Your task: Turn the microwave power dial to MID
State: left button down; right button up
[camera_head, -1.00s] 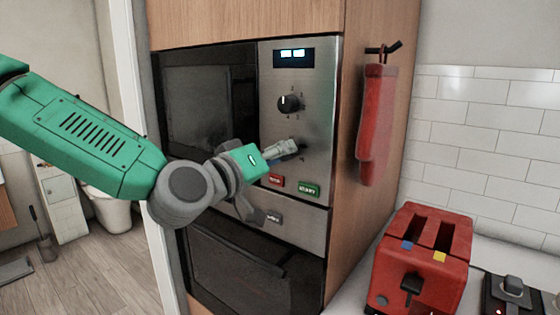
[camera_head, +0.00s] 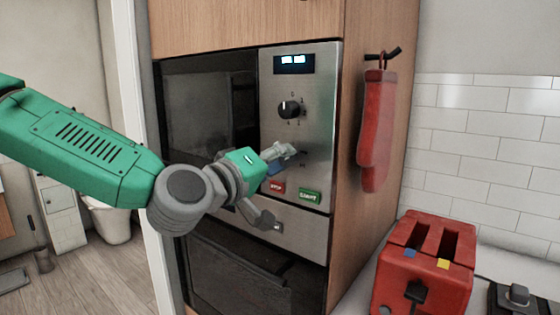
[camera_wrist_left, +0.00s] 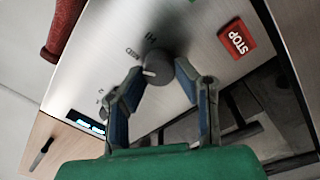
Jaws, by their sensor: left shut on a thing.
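The microwave (camera_head: 210,105) is built into a wooden cabinet, with a steel control panel on its right. Its upper dial (camera_head: 288,109) is uncovered. My left gripper (camera_head: 281,155) is at the lower part of the panel and largely hides the lower dial there. In the left wrist view, my left gripper (camera_wrist_left: 158,84) has a finger on each side of this grey round power dial (camera_wrist_left: 160,69) and is shut on it. The dial's white mark faces left, a little below the MED label (camera_wrist_left: 131,52); HI is printed above it. My right gripper is out of view.
A red STOP button (camera_head: 275,187) and a green START button (camera_head: 310,195) sit just below the gripper. A red oven mitt (camera_head: 375,130) hangs on the cabinet side. A red toaster (camera_head: 425,265) stands on the counter at the right.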

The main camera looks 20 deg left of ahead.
pick_arm(q)
jog(key=c, duration=1.2)
grip_release()
jog(key=shift+f, duration=0.5)
jog(key=shift+w+r, duration=0.1)
jog(key=shift+w, duration=0.05)
jog(key=shift+s+a+r, duration=0.1)
jog(key=shift+s+r, duration=0.05)
jog(key=shift+s, duration=0.15)
jog(key=v, duration=0.7)
jog(key=shift+w+a+f, duration=0.1)
jog(key=shift+f, duration=0.1)
